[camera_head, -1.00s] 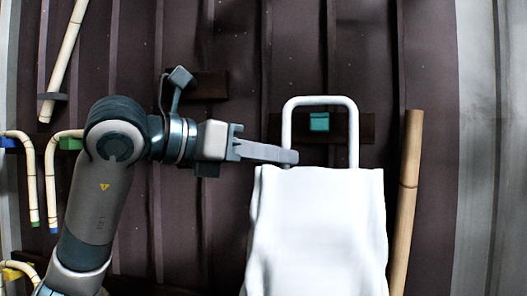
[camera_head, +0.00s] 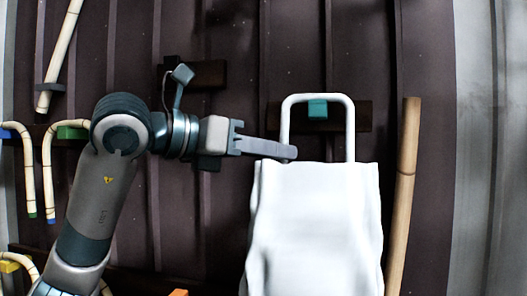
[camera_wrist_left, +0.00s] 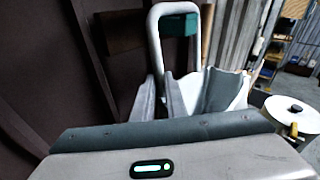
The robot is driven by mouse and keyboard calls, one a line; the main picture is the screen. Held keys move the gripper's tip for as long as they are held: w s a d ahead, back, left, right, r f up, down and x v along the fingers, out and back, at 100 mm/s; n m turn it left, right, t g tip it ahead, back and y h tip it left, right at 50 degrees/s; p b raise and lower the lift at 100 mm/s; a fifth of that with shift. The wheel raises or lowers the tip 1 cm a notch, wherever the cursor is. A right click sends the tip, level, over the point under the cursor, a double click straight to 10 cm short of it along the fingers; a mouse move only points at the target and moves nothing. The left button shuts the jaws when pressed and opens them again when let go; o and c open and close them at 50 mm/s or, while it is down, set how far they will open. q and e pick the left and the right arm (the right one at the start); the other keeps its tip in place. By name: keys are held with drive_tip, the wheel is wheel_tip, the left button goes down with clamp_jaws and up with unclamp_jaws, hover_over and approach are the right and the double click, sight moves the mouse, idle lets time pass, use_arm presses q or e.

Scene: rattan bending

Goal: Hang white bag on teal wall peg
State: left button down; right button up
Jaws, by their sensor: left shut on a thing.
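The white bag (camera_head: 315,225) hangs below its stiff white loop handle (camera_head: 350,130). My left gripper (camera_head: 290,152) reaches in from the left and is shut on the handle's left leg, just above the bag's top edge. The teal peg (camera_head: 317,109) shows inside the loop, just under the top bar, on a dark wall board (camera_head: 364,115). Whether the bar touches the peg, I cannot tell. The left wrist view shows the fingers (camera_wrist_left: 162,98) at the handle leg, the teal peg (camera_wrist_left: 180,26) within the loop and part of the bag (camera_wrist_left: 228,88). My right gripper is out of view.
A bamboo pole (camera_head: 404,195) stands close to the bag's right side. Bent rattan pieces hang at the left, near a green peg (camera_head: 73,132). Another dark board (camera_head: 210,74) is above my left wrist. A white round-topped object (camera_wrist_left: 288,110) stands at the right in the wrist view.

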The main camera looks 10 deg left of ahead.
use_arm(q)
drive_tip(key=c, duration=1.7)
unclamp_jaws()
drive_tip(key=shift+a, duration=0.1)
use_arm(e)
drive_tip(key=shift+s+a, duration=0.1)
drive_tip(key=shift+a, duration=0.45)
use_arm(q)
drive_tip(key=shift+s, duration=0.15)
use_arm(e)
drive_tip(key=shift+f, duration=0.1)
